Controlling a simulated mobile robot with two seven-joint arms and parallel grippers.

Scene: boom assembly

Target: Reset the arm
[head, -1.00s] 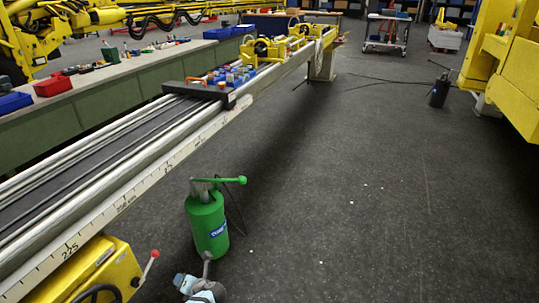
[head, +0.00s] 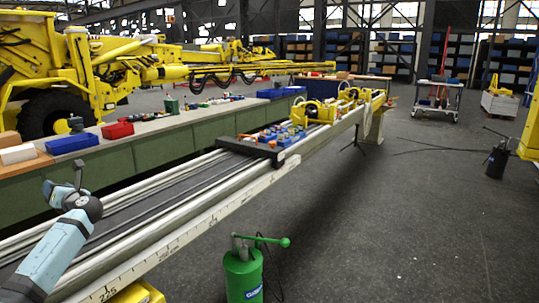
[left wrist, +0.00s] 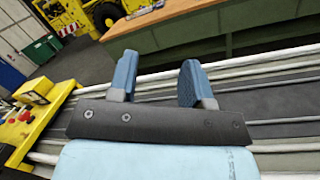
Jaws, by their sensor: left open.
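My left arm comes in from the lower left of the head view. Behind the fingers the boom's rails (left wrist: 285,110) run across the picture. No contact between the fingers and the boom shows. My right gripper is in no current view.
A green hand pump (head: 243,272) stands on the floor beside the boom. A green workbench (head: 160,122) with red and blue bins runs behind it. Yellow machinery (head: 100,70) stands at the back left. The floor (head: 400,210) at right is mostly clear.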

